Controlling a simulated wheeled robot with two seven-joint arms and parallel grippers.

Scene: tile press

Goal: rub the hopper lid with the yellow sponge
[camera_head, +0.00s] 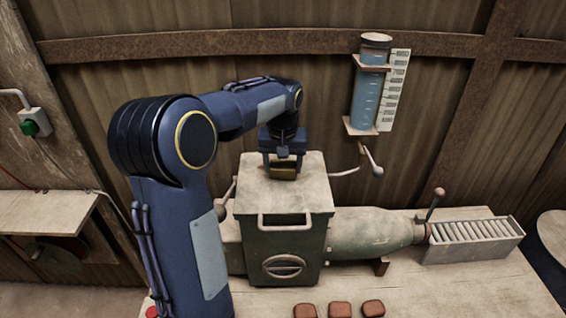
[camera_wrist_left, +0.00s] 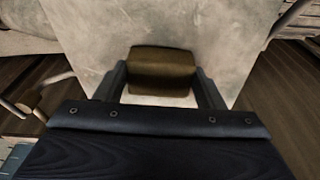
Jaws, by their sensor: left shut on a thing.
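The hopper lid (camera_head: 283,196) is the pale, worn top of the dark green hopper box in the middle of the head view. It fills much of the left wrist view (camera_wrist_left: 215,35). My left gripper (camera_head: 284,166) is over the back part of the lid, pointing down. It is shut on the yellow sponge (camera_wrist_left: 160,70), which looks dark olive-yellow. The sponge (camera_head: 284,173) is at the lid surface; I cannot tell whether it presses on it. My left arm hides part of the machine's left side. My right gripper is not in view.
A water cylinder (camera_head: 369,95) with a scale hangs on the wall, with a lever (camera_head: 372,160) below it. A green barrel (camera_head: 375,233) leads right to a slatted tray (camera_head: 474,240). Several red-brown tiles (camera_head: 340,310) lie at the front edge.

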